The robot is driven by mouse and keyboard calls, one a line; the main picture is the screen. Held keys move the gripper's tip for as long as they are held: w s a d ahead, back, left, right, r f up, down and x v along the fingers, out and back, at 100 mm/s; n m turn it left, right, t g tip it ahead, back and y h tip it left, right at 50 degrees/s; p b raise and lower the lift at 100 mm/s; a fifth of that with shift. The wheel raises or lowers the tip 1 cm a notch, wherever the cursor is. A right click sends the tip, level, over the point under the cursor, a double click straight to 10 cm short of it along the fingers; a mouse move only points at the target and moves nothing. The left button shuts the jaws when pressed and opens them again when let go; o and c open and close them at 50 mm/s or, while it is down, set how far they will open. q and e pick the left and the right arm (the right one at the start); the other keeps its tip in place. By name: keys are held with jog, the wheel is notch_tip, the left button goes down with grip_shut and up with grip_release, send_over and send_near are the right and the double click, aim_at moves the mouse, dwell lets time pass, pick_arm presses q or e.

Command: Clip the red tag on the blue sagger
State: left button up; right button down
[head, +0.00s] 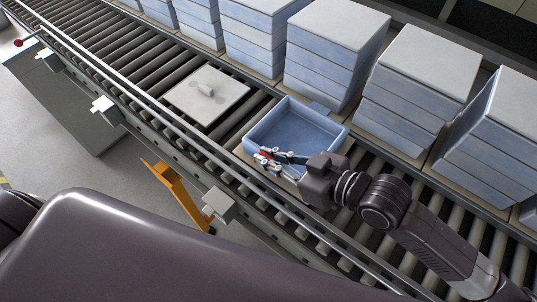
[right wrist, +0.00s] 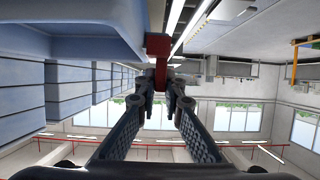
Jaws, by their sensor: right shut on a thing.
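The open blue sagger (head: 296,112) sits on the roller conveyor, its inside looking empty. My right gripper (head: 266,158) is at the sagger's near left wall, with its arm coming in from the right. It is shut on the small red tag (head: 262,154). In the right wrist view, the red tag (right wrist: 158,46) stands between the fingertips (right wrist: 162,85), next to the edge of the blue sagger (right wrist: 85,22). I cannot tell whether the tag grips the wall or only lies beside it. My left gripper is not in view.
A pale square lid with a knob (head: 207,94) lies on the rollers left of the sagger. Stacks of blue saggers with pale tops (head: 335,55) line the far side. A metal rail (head: 130,92) runs along the near side. An orange bracket (head: 178,192) stands below.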

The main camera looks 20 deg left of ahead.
jog(key=shift+f, duration=0.25)
jog(key=c, duration=2)
grip_release()
jog(key=v, duration=1.2)
jog(key=shift+r, duration=0.1)
jog(key=shift+s, duration=0.1)
